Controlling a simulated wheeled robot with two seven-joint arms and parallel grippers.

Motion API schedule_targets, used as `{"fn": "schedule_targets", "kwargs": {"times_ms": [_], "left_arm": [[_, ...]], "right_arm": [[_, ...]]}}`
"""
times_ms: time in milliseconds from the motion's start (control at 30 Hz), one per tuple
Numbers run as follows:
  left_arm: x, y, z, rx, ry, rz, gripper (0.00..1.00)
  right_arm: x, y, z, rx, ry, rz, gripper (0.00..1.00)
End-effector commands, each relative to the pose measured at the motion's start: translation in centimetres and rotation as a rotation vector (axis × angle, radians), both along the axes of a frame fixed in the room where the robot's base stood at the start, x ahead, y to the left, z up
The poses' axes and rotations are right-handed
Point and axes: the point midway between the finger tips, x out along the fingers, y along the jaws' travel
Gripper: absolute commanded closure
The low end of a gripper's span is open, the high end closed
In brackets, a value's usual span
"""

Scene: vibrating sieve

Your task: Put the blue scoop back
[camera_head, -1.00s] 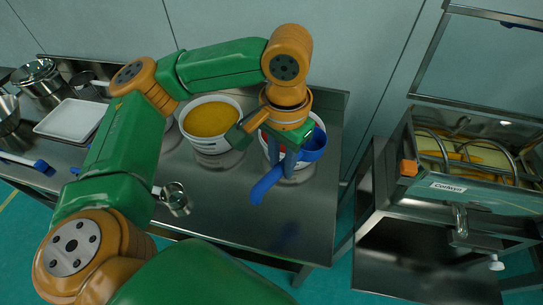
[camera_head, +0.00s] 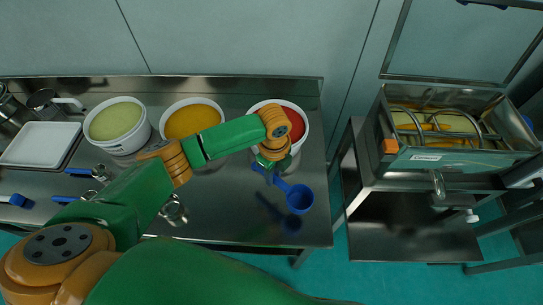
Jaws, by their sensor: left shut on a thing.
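The blue scoop (camera_head: 299,199) is at the right part of the steel table, its round cup toward the front right and its handle running up-left to my left gripper (camera_head: 268,168). My left gripper is shut on the handle, just in front of the white bucket with red contents (camera_head: 296,118). The scoop's dark reflection shows apart from it on the tabletop, so it appears held above the surface. The fingertips are partly hidden by the wrist. My right gripper is not in view.
White buckets with yellow contents (camera_head: 192,118) and pale green contents (camera_head: 117,122) stand at the back. Metal scoops with blue handles (camera_head: 79,171) lie left of my arm, near a white tray (camera_head: 40,143). The sieve machine (camera_head: 450,160) stands right, across a gap. The table's right front is clear.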

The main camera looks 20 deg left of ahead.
Motion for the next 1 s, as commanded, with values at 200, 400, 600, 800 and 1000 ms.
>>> {"fn": "schedule_targets", "kwargs": {"times_ms": [200,400,600,800,1000], "left_arm": [[-0.3,0.1,-1.7,0.000,-0.002,-0.131,1.00],[-0.3,0.1,-3.7,0.000,-0.002,-0.131,1.00],[-0.3,0.1,-6.6,0.000,-0.003,-0.131,1.00],[-0.3,0.1,-7.7,0.001,-0.003,-0.129,1.00],[-0.3,0.1,-7.4,0.001,-0.003,-0.129,1.00]], "right_arm": [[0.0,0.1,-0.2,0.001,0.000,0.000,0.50],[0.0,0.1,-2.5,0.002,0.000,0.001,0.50],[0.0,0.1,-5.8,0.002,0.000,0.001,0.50],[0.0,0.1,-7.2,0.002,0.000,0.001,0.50],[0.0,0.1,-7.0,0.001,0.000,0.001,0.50]]}}
